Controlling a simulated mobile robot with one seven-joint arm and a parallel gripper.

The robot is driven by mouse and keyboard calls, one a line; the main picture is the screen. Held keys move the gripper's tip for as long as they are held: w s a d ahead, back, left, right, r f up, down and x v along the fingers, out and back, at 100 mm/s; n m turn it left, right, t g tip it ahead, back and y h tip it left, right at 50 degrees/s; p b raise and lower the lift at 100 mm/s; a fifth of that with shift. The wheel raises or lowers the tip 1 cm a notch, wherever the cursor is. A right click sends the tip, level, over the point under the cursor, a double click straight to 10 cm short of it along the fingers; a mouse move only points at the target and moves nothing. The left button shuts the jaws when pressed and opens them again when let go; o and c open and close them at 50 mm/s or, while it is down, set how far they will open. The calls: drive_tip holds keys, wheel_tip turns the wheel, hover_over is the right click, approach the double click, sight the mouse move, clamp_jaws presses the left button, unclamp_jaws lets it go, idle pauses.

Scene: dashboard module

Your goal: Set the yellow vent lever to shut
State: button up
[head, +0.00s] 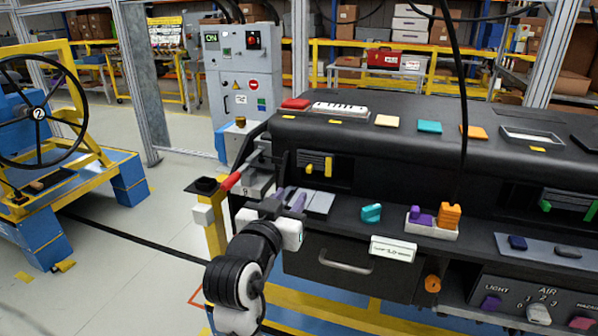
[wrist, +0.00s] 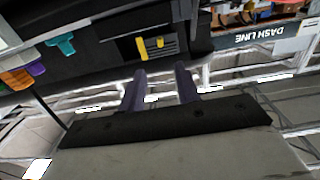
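The yellow vent lever (head: 327,165) is on the slatted vent (head: 316,177) at the left end of the black dashboard. In the wrist view the yellow lever (wrist: 141,47) stands out from the dark vent slats, with a smaller yellow piece beside it to the right. My gripper (head: 291,199) is in front of and below the vent, apart from the lever. In the wrist view its two purple fingers (wrist: 161,70) are spread and point toward the vent, with nothing between them. I cannot tell which end of the vent means shut.
Another vent has a green lever (head: 545,206) at right.

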sight(308, 170)
drive_tip(key=p+x, duration=0.2)
drive_tip(key=x, duration=0.9)
drive_tip(key=shift+w, duration=0.15)
drive_tip(key=shift+c, duration=0.4)
clamp_jaws()
